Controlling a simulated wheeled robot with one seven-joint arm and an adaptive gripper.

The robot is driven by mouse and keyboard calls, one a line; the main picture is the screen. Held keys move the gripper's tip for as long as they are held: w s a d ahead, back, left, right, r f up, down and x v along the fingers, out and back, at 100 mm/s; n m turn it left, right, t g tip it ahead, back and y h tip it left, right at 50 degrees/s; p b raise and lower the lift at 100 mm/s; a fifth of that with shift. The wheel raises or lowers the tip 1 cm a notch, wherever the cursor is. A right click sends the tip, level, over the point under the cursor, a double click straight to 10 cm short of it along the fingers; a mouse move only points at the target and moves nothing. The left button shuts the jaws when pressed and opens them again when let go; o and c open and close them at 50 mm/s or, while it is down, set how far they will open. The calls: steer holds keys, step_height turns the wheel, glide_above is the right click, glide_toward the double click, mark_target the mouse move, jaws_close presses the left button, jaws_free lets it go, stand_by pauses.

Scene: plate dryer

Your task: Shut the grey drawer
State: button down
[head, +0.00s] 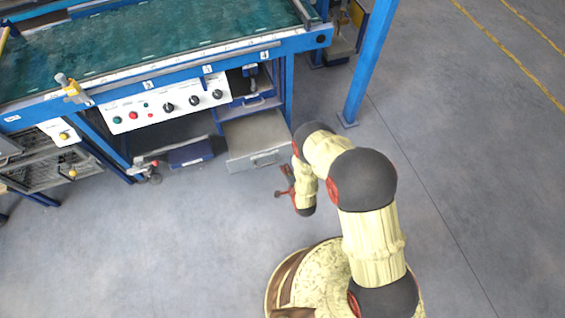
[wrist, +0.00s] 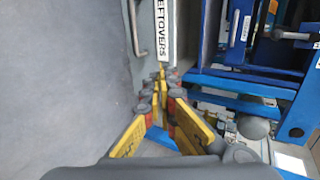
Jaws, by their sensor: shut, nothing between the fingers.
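The grey drawer (head: 256,160) is pulled out from under the blue machine in the head view. Its front faces the open floor and bears a bar handle (head: 264,159). In the wrist view the drawer front (wrist: 122,12) shows at the top, with the handle (wrist: 136,28) and a white "LEFTOVERS" label (wrist: 162,30) along its edge. My gripper (head: 281,181) is low in front of the drawer, near its right corner. In the wrist view my gripper (wrist: 161,78) is shut and empty, its tips close to the label end. Whether they touch the drawer is unclear.
The blue machine frame (head: 288,88) stands behind and right of the drawer, with a separate blue post (head: 369,62) further right. A control panel (head: 165,105) and a dark blue box (head: 190,153) lie left. The grey floor (head: 190,240) in front is clear.

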steer(key=b, duration=0.4)
glide_toward(275, 149)
step_height(275, 149, down, 4)
steer(key=w, duration=0.2)
steer(key=w+a+b, duration=0.1)
steer(key=w, duration=0.1)
steer(key=shift+a+r, duration=0.1)
steer(key=shift+r, duration=0.1)
steer(key=shift+w+a+r, duration=0.1)
steer(key=shift+w+a, duration=0.05)
steer(key=shift+w, duration=0.4)
steer(key=shift+r, duration=0.1)
